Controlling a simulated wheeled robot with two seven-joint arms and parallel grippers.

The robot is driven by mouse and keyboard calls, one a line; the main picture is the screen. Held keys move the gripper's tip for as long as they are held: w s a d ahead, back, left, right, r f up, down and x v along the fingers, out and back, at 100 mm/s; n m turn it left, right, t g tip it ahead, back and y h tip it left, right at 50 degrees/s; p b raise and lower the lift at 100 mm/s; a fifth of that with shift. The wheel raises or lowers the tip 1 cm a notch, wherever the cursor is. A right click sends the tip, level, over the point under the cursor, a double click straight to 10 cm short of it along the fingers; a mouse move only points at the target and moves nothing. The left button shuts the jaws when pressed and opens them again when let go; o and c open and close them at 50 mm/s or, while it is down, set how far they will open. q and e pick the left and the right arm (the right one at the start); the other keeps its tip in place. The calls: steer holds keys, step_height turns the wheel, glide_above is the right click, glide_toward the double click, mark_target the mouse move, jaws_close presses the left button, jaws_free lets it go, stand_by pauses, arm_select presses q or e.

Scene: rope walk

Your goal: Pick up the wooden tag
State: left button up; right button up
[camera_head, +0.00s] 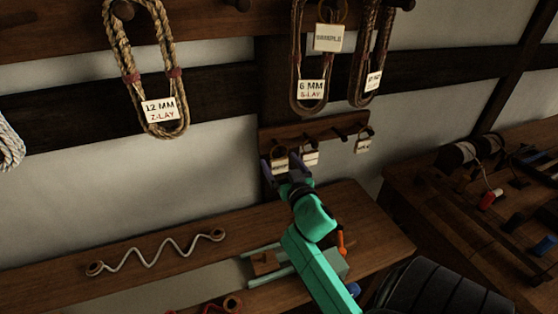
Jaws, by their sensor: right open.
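Small pale tags hang from the short peg rail (330,128) on the wall. The left tag (280,164) shows between the fingers of my right gripper (281,163). The middle tag (310,158) is just right of the fingers, and the right tag (363,146) hangs farther along. Their print is too small to read, and I cannot tell which is the wooden tag. My right gripper is open and reaches up to the rail; whether it touches the left tag is unclear. My left gripper is out of view.
Rope coils hang above, including the labelled 12 MM Z-LAY coil (147,65) and 6 MM S-LAY coil (310,60). A larger tag (328,38) hangs higher. A wooden bench (205,250) holds a zigzag cord (155,250). A spool table (425,190) stands right.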

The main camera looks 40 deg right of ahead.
steer(key=shift+w+d+r, duration=0.2)
steer(key=shift+w+d, duration=0.05)
steer(key=shift+w, duration=0.5)
steer(key=shift+w+d+f, duration=0.15)
steer(key=shift+w, duration=0.15)
steer(key=shift+w+f, duration=0.1)
steer(key=shift+f, duration=0.05)
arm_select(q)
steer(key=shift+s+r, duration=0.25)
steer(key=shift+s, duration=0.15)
arm_select(e)
steer(key=c, duration=1.4)
steer(key=shift+o, duration=0.2)
